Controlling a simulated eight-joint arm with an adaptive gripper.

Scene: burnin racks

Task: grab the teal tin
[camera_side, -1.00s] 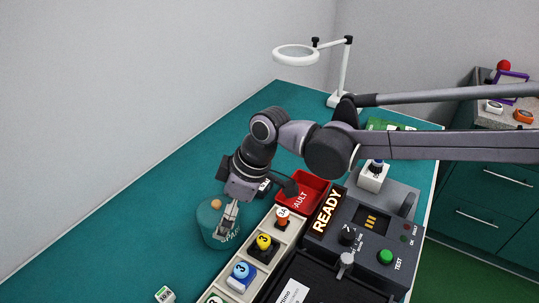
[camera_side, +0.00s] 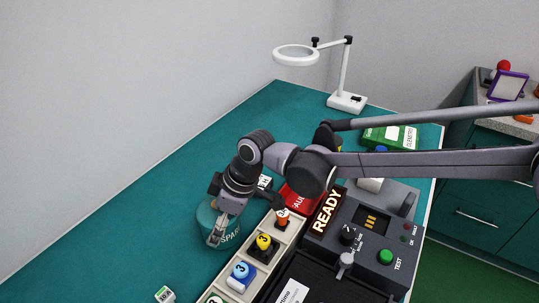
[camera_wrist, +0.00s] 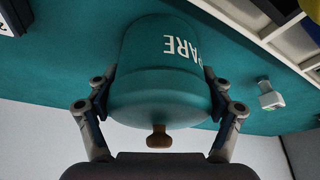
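The teal tin (camera_side: 206,214) stands upright on the teal bench, a round can with a small knob on its lid and "SPARE" lettering on its side. It fills the middle of the wrist view (camera_wrist: 160,75), knob toward the camera. My gripper (camera_side: 216,240) is at the tin and hides part of its front in the side view. In the wrist view, the spread fingers of my gripper (camera_wrist: 160,80) straddle the tin, one close along each side. I cannot tell whether the fingers touch it.
A pale rack (camera_side: 222,285) with coloured parts stands just right of the tin, beside the READY tester (camera_side: 375,225). A red FAULT bin (camera_side: 301,196) lies behind the rack. A small white-and-green item (camera_side: 165,294) lies in front. The bench to the left is clear.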

